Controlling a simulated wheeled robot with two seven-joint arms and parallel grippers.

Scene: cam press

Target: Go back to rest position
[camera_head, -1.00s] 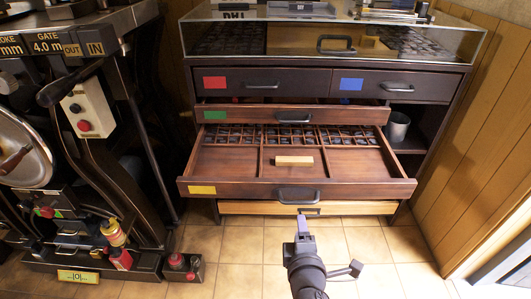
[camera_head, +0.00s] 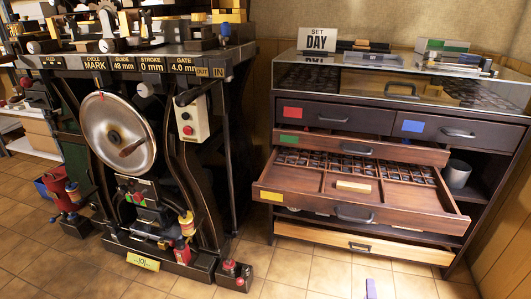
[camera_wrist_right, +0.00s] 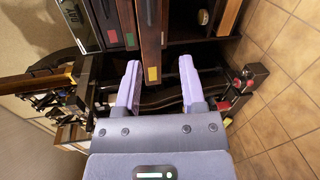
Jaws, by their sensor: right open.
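My right gripper (camera_wrist_right: 158,85) is open and empty in the right wrist view, with two pale purple fingers spread apart. In the head view only a small purple tip (camera_head: 371,289) of it shows at the bottom edge, over the floor in front of the drawer cabinet. My left gripper is in no view. The yellow-labelled drawer (camera_head: 290,203) stands pulled out, with a pale wooden block (camera_head: 353,186) lying in it. The gripper is apart from the drawers.
The green-labelled drawer (camera_head: 326,142) is partly out; the red- and blue-labelled drawers look shut. A pale low drawer (camera_head: 350,241) is at the cabinet's foot. The dark press (camera_head: 118,130) with its round disc stands left. Tiled floor (camera_head: 310,283) in front is clear.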

